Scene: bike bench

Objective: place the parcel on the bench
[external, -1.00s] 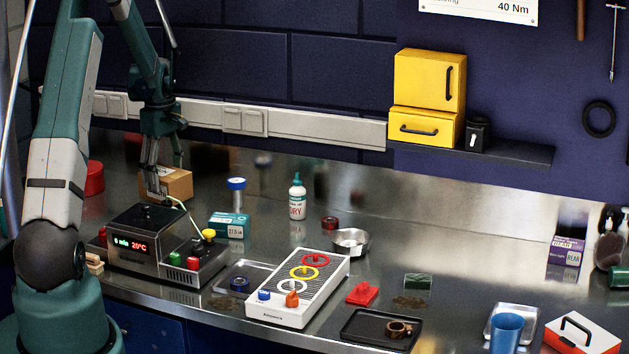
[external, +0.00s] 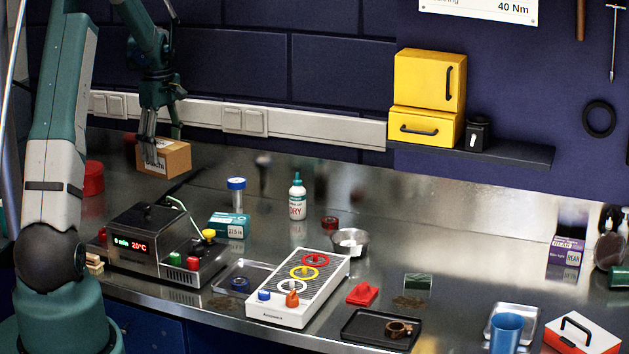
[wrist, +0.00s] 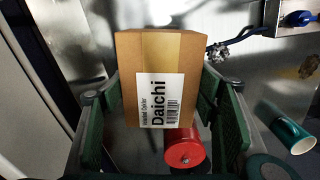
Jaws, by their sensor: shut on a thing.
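The parcel, a brown cardboard box (external: 179,160) with a white label, hangs above the back left of the steel bench (external: 365,220). My gripper (external: 163,149) comes down on it from above and is shut on it, one finger in front of the box. In the wrist view the parcel (wrist: 148,56) sits between the green finger pads, its label reading "Daichi" and facing the camera. The parcel appears clear of the bench top.
A red canister (external: 93,178) stands at the far left; it also shows beyond the parcel in the wrist view (wrist: 184,150). A heater box (external: 150,245) with a lit display stands in front. A white bottle (external: 297,198) and several small items stand to the right.

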